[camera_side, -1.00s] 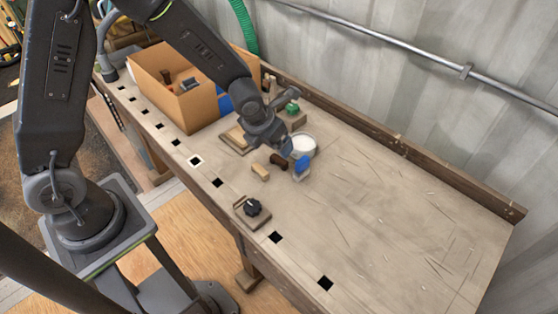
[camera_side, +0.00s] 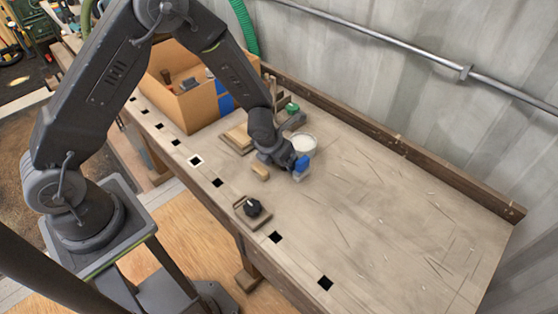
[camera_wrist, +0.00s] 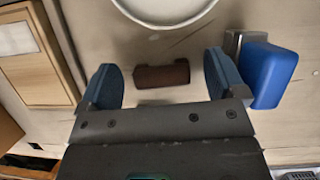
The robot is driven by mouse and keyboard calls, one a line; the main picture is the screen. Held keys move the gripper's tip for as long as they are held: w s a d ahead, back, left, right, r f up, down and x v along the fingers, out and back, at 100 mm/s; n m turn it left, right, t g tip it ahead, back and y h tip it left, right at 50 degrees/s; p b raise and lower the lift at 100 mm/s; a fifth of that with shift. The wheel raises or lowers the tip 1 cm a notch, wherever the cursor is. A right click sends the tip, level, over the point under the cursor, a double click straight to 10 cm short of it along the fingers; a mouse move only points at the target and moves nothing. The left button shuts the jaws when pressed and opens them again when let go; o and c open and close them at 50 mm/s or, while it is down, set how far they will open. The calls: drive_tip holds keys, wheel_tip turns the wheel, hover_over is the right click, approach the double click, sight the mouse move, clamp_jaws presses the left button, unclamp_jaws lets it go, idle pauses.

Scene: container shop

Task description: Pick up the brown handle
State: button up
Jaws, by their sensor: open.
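The brown handle (camera_wrist: 162,75) is a short dark brown cylinder lying on the bench. In the wrist view it lies crosswise between the two blue fingertips of my open gripper (camera_wrist: 163,82), with a gap on each side. I cannot tell whether the fingers are down at its height. In the side view my gripper (camera_side: 280,160) is low over the bench and hides the handle.
A blue-topped block (camera_wrist: 270,75) stands close beside the right finger. A white round container (camera_side: 304,143) is just behind. A cardboard box (camera_side: 205,105) is at left. The bench's right is clear.

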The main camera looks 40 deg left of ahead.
drive_tip(key=c, duration=1)
drive_tip(key=shift+r, duration=0.15)
